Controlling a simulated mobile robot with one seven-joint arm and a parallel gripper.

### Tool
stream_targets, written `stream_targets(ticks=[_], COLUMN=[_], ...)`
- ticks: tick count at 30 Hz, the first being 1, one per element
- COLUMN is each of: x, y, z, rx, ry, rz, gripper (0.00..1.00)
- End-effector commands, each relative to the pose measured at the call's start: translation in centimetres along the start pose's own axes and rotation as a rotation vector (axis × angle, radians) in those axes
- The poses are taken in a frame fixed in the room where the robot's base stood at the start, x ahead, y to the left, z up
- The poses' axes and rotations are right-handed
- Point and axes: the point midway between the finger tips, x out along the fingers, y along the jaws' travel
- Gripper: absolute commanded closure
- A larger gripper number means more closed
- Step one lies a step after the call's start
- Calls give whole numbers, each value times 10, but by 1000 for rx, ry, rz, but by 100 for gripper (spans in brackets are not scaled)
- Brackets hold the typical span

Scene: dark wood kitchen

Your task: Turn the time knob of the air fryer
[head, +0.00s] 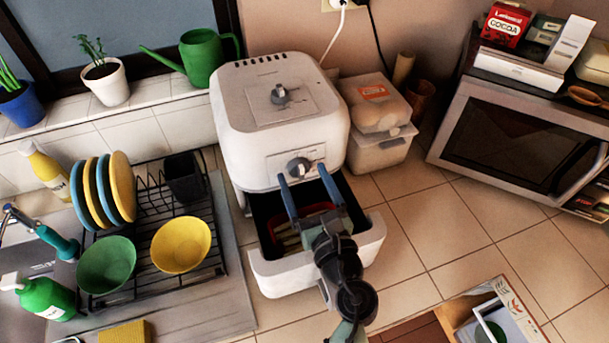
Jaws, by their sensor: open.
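The white air fryer (232,125) stands on the counter near the middle of the view. A grey knob (298,167) sits on its front panel and another knob (279,95) sits on its top. I cannot read which one is marked for time. My gripper (303,175) is open, with its two blue fingers pointing at the front panel. One fingertip is on each side of the front knob. Whether they touch it or the panel is unclear. The air fryer's drawer (283,277) is pulled out below my gripper, with food partly visible inside.
A dish rack (196,272) with plates and bowls stands to the left. Plastic food containers (380,150) stand close to the air fryer's right. A microwave (520,140) is farther right. The tiled counter between the drawer and microwave is clear. The open drawer lies under my arm.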

Motion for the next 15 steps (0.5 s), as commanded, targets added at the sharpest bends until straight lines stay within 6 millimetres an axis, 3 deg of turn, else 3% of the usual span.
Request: stream_targets(ticks=[9, 15], x=[2, 2], y=[0, 0], z=[-1, 0], rx=[0, 1], ry=[1, 1], rz=[0, 0], gripper=[21, 57])
